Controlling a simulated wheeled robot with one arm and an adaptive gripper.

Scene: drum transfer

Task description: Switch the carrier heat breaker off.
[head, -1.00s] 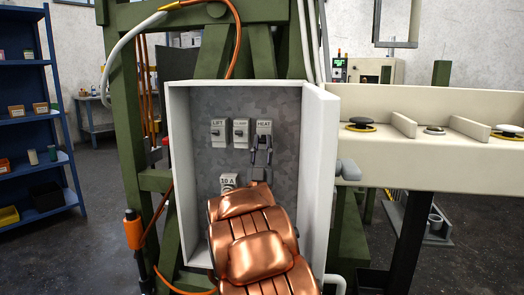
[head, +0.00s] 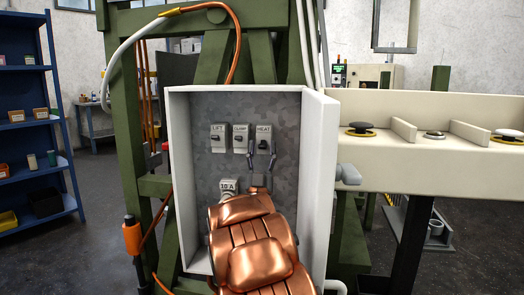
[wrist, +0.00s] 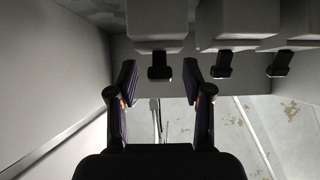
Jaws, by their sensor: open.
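The breaker labelled HEAT (head: 264,136) is the rightmost of three grey breakers on the back panel of an open white box. Its small dark lever shows in the head view; whether it is up or down is too small to tell. My gripper (head: 261,163) is open just below the HEAT breaker, at the end of my copper-coloured arm. In the wrist view my gripper's two dark fingers (wrist: 160,96) stand apart and empty. One black lever (wrist: 160,67) lies just beyond the gap between them, apart from both fingertips.
The LIFT breaker (head: 218,137) and the CLAMP breaker (head: 241,138) are close on the left. A 10 A fitting (head: 228,187) sits lower, partly hidden by my arm. The box's side walls (head: 316,190) bound the space. A cream bench (head: 385,163) stands at right.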

